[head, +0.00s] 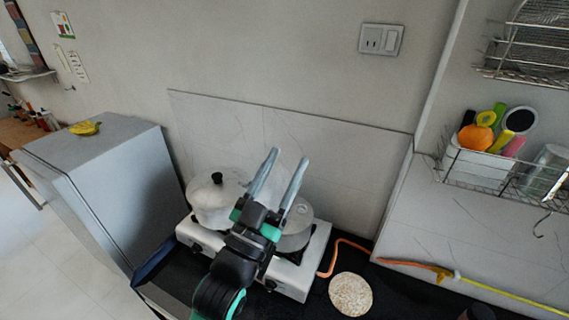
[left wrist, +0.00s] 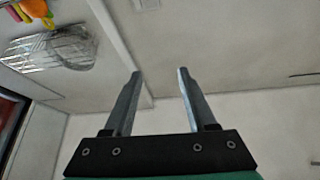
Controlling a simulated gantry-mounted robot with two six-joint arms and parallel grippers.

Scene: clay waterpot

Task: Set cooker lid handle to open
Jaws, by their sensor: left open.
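On the white two-burner stove (head: 290,281) stand a white pot (head: 212,208) with a black lid knob and, to its right, a grey lidded cooker (head: 299,228). My left arm covers part of the cooker, and I cannot make out its lid handle clearly. My left gripper (head: 288,157) is open and empty, its fingers pointing up in front of the stove and wall. In the left wrist view the open fingers (left wrist: 160,72) have nothing between them, and neither pot shows there.
A grey fridge (head: 105,185) with bananas (head: 85,128) on top stands left of the stove. An orange hose (head: 337,246) and a round speckled board (head: 351,295) lie to its right. A wire rack (head: 500,180) with utensils hangs at the right.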

